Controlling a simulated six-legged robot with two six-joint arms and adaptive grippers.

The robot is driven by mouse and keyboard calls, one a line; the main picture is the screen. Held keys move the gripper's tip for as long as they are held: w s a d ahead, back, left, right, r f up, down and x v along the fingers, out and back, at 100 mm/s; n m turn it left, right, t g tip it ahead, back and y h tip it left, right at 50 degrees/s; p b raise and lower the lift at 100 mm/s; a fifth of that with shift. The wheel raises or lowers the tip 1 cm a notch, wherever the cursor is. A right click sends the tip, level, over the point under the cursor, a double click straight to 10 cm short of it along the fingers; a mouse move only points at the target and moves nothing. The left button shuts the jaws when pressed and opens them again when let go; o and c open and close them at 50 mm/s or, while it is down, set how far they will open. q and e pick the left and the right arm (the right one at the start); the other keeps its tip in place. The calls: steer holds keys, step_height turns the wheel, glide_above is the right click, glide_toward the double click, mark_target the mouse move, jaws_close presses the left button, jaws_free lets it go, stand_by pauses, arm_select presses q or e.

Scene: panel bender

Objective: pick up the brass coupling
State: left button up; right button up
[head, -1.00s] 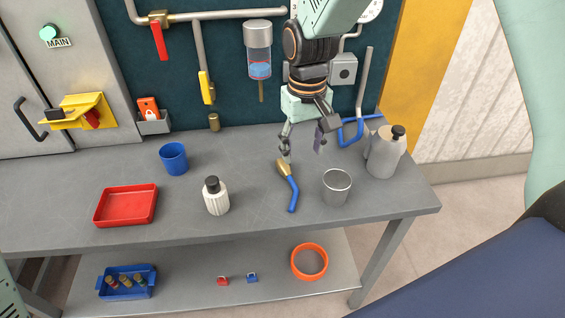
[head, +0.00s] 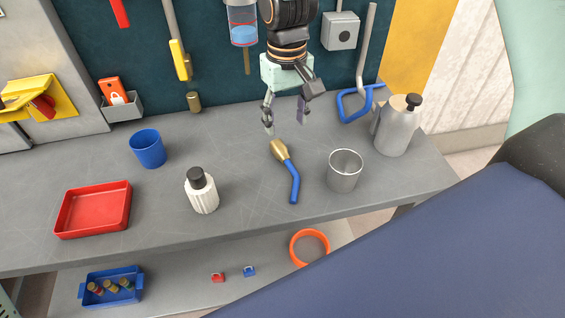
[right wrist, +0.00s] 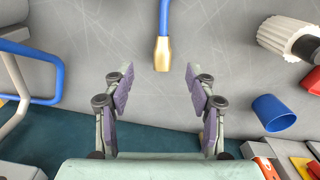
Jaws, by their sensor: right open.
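A small brass cylinder (head: 194,102), which looks like the brass coupling, stands upright at the bench's back edge by the dark wall panel. My right gripper (head: 286,118) hangs over the back of the bench, to the right of the cylinder and apart from it. Its jaws are open and empty, also in the right wrist view (right wrist: 159,82). A blue-handled tool with a brass-coloured head (head: 280,150) lies just in front of the gripper; its head (right wrist: 162,54) shows ahead of the gap between the fingers in the wrist view. My left gripper is out of view.
A blue cup (head: 148,149), white bottle (head: 202,195), red tray (head: 93,209), metal cup (head: 344,172) and grey jug (head: 395,128) stand on the bench. A blue bent handle (head: 354,108) is at the back right. A yellow-handled pipe (head: 180,60) hangs above the cylinder.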

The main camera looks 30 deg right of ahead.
mark_target(283, 150)
steer(key=shift+w+f, duration=0.1)
steer(key=shift+f, duration=0.45)
steer(key=shift+w+a+f+b, duration=0.15)
steer(key=shift+a+f+b, duration=0.3)
steer(key=shift+b, duration=0.2)
steer(key=shift+d+f, duration=0.15)
steer(key=shift+f, duration=0.2)
step_height(283, 150, down, 6)
steer(key=shift+w+f+b, duration=0.1)
steer(key=shift+b, duration=0.2)
steer(key=shift+f, duration=0.35)
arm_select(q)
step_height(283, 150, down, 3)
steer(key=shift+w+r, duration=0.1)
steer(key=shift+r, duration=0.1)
arm_select(e)
steer(key=shift+d, duration=0.1)
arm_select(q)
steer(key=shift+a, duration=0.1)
